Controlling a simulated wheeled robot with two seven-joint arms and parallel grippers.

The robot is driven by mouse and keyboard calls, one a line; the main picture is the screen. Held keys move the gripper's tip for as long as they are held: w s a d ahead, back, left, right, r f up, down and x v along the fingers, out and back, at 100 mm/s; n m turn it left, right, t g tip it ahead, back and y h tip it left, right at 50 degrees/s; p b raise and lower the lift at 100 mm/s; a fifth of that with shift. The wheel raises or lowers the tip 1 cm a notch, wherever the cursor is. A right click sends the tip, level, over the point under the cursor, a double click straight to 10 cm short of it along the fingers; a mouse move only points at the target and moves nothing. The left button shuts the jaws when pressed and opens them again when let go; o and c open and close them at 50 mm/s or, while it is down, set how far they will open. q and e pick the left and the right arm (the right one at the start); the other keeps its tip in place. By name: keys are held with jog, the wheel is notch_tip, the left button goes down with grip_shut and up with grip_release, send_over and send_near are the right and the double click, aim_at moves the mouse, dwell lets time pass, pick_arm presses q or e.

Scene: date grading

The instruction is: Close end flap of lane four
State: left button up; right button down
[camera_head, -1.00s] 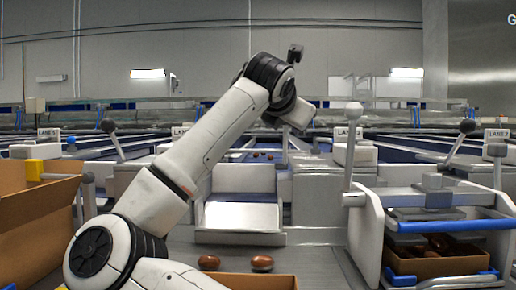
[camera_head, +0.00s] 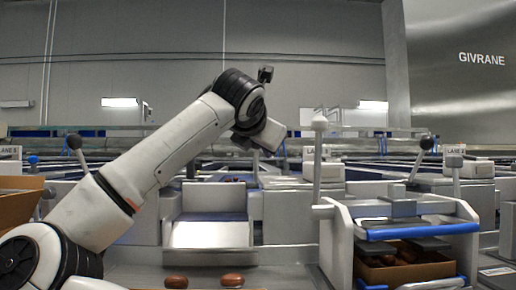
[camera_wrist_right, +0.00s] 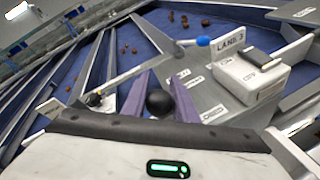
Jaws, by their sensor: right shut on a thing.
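One arm shows in the head view, and by its place beside the middle lane sign I take it as my right one. My right gripper (camera_wrist_right: 158,98) has its purple fingers shut on a round black knob (camera_wrist_right: 160,103) in the right wrist view. In the head view the fingertips are hidden behind the hand. A white box marked LANE 3 (camera_wrist_right: 247,75) stands right of the gripper. A white chute (camera_head: 210,232) with a dark blue upper part lies below the hand in the head view. I cannot make out the lane four sign or its flap. My left gripper is out of view.
A stand with a blue bar (camera_head: 420,231) holds a cardboard box (camera_head: 412,272) of brown dates at the right. Two dates (camera_head: 232,280) lie low in the middle. Black-knobbed levers (camera_head: 426,143) rise at both sides. A cardboard box (camera_head: 18,205) stands at the left.

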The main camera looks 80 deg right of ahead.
jog(key=c, duration=1.8)
grip_release()
jog(key=shift+a+r, duration=0.15)
jog(key=shift+r, duration=0.25)
jog(key=shift+c, duration=0.2)
jog(key=o, duration=0.4)
jog(key=shift+a+r, duration=0.1)
jog(key=shift+a, duration=0.35)
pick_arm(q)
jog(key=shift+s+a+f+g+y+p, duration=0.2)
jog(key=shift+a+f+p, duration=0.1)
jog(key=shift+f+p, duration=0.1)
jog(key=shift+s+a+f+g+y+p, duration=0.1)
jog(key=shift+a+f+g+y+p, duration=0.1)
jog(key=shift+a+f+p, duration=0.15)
pick_arm(e)
jog(key=v, duration=0.9)
jog(key=shift+a, duration=0.3)
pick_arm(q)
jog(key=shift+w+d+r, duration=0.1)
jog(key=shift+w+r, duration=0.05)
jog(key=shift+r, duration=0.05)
pick_arm(e)
jog(key=shift+s, duration=0.15)
